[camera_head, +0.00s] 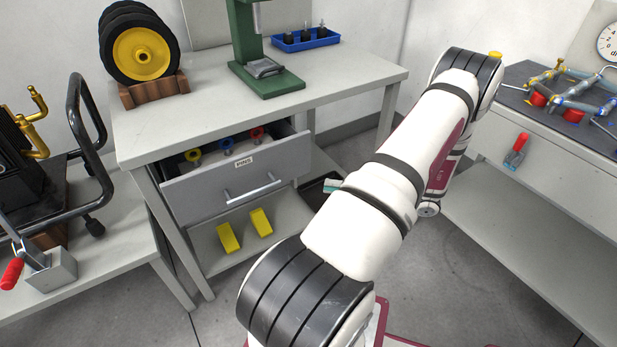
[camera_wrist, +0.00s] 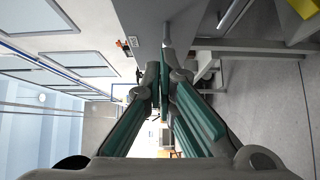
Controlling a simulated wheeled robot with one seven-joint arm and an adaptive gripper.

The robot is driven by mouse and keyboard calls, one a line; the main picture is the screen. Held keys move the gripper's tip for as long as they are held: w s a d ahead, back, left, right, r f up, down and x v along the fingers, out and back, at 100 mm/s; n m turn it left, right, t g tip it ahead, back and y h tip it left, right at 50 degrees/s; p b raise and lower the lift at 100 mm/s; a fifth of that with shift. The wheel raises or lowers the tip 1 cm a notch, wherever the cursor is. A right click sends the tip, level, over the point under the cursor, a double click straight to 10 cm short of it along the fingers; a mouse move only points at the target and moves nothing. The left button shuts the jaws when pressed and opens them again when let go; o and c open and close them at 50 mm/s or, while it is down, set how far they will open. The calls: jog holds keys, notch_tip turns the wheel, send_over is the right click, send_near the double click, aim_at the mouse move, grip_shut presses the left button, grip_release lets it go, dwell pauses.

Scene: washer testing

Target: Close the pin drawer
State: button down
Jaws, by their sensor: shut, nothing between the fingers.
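The pin drawer (camera_head: 237,178) has a grey front with a "PINS" label (camera_head: 243,163) and a silver bar handle (camera_head: 253,188). In the head view it stands partly open under the workbench top. Yellow, blue and red ringed pins (camera_head: 227,144) show inside. My gripper (camera_wrist: 165,75) is shut and empty, its teal fingers together in the wrist view. In the head view my arm hides most of it; a teal bit (camera_head: 332,186) shows just right of the drawer front. A grey panel lies beyond the fingertips in the wrist view; contact cannot be told.
The workbench (camera_head: 215,105) carries a yellow-hubbed wheel set (camera_head: 143,54), a green press (camera_head: 250,50) and a blue tray (camera_head: 306,40). Yellow blocks (camera_head: 229,238) lie on the lower shelf. A side bench (camera_head: 555,148) stands right, another bench with a black-handled machine left. Floor between is clear.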

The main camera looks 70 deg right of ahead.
send_near(273, 168)
jog(key=w+a, duration=0.1)
jog(key=a, duration=0.2)
jog(key=shift+w+d+f+b, duration=0.1)
jog(key=shift+w+d+b, duration=0.4)
jog(key=shift+w, duration=0.4)
jog(key=shift+w+d+b, duration=0.3)
jog(key=shift+w+d, duration=0.45)
jog(key=shift+w, duration=0.1)
jog(key=w+d, duration=0.5)
jog(key=w, duration=0.2)
jog(key=w+d+b, duration=0.1)
jog(key=w+d, duration=0.2)
jog(key=w, duration=0.1)
jog(key=shift+w+d, duration=0.1)
jog(key=shift+d, duration=0.3)
jog(key=shift+w+d, duration=0.2)
jog(key=shift+w, duration=0.05)
